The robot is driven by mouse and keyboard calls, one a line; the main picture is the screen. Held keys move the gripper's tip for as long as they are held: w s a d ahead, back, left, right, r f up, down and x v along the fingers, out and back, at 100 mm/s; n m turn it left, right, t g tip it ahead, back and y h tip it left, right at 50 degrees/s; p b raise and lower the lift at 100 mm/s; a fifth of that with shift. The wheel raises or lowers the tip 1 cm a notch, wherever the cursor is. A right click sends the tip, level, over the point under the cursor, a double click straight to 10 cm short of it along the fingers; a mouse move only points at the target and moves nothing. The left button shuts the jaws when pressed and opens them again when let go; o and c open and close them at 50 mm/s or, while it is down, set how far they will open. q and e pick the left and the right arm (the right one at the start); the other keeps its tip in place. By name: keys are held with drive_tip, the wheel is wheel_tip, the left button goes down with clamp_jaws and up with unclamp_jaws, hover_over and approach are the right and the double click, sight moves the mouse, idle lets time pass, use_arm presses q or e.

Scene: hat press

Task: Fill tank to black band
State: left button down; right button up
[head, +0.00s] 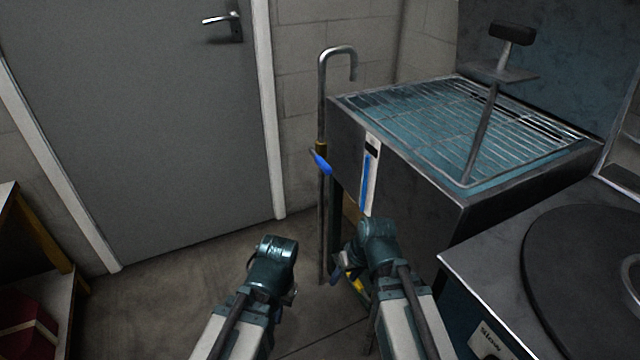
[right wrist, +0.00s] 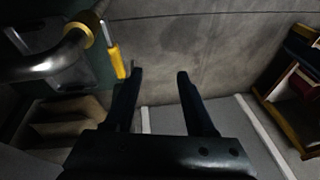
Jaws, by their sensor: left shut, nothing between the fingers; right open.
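The metal tank (head: 415,185) stands at the right, with bluish water showing under a wire grid (head: 455,115). On its front, a white gauge strip (head: 376,185) carries a black band (head: 372,146) near the top. A blue column (head: 366,183) on it ends just below the band. A hooked pipe (head: 323,95) has its spout over the tank edge; its blue lever (head: 321,163) tilts down to the right. I see no stream. My left gripper (head: 291,294), mostly hidden, is shut and empty below the lever. My right gripper (right wrist: 160,74) is open and empty.
A yellow handle (right wrist: 115,62) is left of the right fingers in the right wrist view, beside a grey pipe (right wrist: 45,62). A black round plate (head: 585,270) is at the right. A grey door (head: 130,110) is behind; the floor (head: 185,265) before it is clear.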

drive_tip(key=w+a+r+n+t+y+b, duration=0.25)
drive_tip(key=w+a+r+t+y, duration=0.3)
drive_tip(key=w, duration=0.35)
use_arm(q)
wheel_tip(320, 180, down, 4)
drive_tip(key=shift+r, duration=0.1)
use_arm(e)
drive_tip(key=w+d+r+t, duration=0.3)
drive_tip(key=r+t, duration=0.1)
drive_tip(key=r, duration=0.1)
drive_tip(key=w+d+r+t+h, duration=0.1)
drive_tip(key=w+d+r+t, duration=0.1)
drive_tip(key=r+t, duration=0.3)
drive_tip(key=shift+w+d+r+m, duration=0.4)
drive_tip(key=shift+d+r+m, duration=0.05)
drive_tip(key=shift+d+r, duration=0.4)
use_arm(q)
drive_tip(key=shift+w, duration=0.15)
use_arm(e)
drive_tip(key=shift+w+h, duration=0.1)
drive_tip(key=shift+h, duration=0.15)
